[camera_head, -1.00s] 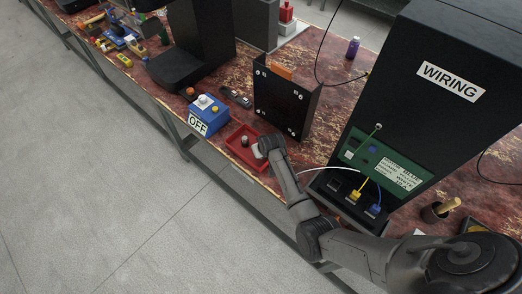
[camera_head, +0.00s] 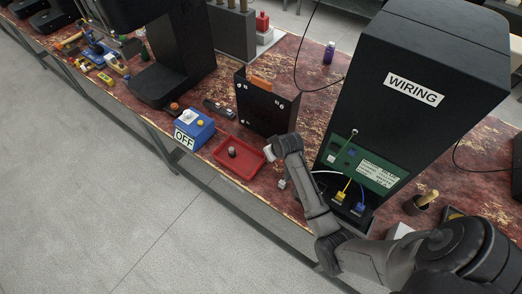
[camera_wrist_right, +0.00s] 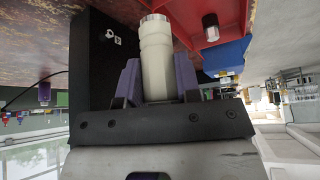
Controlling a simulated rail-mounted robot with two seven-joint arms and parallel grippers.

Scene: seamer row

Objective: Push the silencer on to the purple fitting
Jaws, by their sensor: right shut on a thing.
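In the head view my right gripper (camera_head: 274,152) is just right of the red tray, above the bench, with a small white piece at its tip. In the right wrist view the purple fingers of my right gripper (camera_wrist_right: 159,85) are shut on a cream stepped cylinder with a metallic end (camera_wrist_right: 155,50), apparently the silencer. A small purple bottle-shaped item (camera_head: 328,53) stands at the back of the bench; I cannot tell whether it is the purple fitting. My left gripper is not in view.
The black WIRING cabinet (camera_head: 410,70) stands to the right. Bare bench lies between panel box and cabinet.

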